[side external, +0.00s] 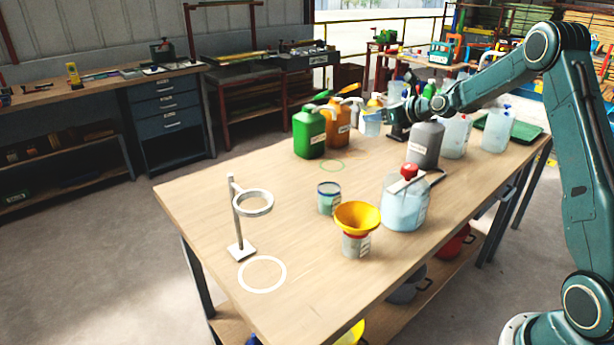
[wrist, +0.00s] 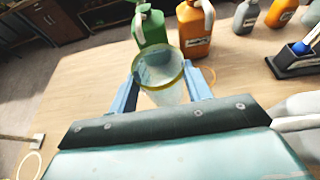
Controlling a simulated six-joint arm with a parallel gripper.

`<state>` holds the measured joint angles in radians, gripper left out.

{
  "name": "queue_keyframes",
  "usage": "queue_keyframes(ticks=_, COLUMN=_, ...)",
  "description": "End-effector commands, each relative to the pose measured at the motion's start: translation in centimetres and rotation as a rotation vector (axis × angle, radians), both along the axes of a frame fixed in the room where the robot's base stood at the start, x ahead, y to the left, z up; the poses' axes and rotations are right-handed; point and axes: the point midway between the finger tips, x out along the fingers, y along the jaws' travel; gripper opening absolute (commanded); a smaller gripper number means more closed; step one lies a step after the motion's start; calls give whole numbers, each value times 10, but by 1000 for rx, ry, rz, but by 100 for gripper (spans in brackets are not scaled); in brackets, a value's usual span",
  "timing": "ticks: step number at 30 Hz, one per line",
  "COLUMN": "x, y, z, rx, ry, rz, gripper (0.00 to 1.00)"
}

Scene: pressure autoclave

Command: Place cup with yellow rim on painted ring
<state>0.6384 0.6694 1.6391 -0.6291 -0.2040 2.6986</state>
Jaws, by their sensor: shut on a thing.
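The cup with yellow rim (wrist: 160,90) is clear and looks empty in the wrist view. My gripper (wrist: 163,88) is shut on it, with one blue finger on each side. The side external view also shows the cup (side external: 371,126), held by my gripper (side external: 383,121) near the far side of the table; its base is partly hard to make out. Painted rings lie on the table: a white ring (side external: 240,274) at the near left, a green ring (side external: 332,172) before the green jug, and an orange ring (wrist: 212,78) close to the cup, right of it in the wrist view.
A ring stand (side external: 238,222) stands beside the white ring. A green jug (side external: 309,134) and orange jug (side external: 337,127) stand near the cup. A grey bottle (side external: 425,146), clear jug (side external: 404,206), blue-rimmed cup (side external: 328,201) and yellow funnel (side external: 357,217) occupy the right and middle. The table's left part is mostly clear.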

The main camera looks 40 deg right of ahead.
Motion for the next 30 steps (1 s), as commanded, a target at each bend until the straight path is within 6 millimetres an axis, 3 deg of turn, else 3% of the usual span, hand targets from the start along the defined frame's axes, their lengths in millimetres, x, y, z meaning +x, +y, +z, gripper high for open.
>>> queue_keyframes(ticks=8, x=10, y=80, z=-13, rx=1, ry=0, rz=123, gripper=24)
queue_keyframes(ticks=16, x=6, y=182, z=-27, rx=1, ry=-3, rz=280, gripper=24)
queue_keyframes(ticks=23, x=-12, y=268, z=-39, rx=3, ry=-3, rz=414, gripper=24)
queue_keyframes(ticks=30, x=-45, y=353, z=-50, rx=3, ry=-3, rz=552, gripper=24)
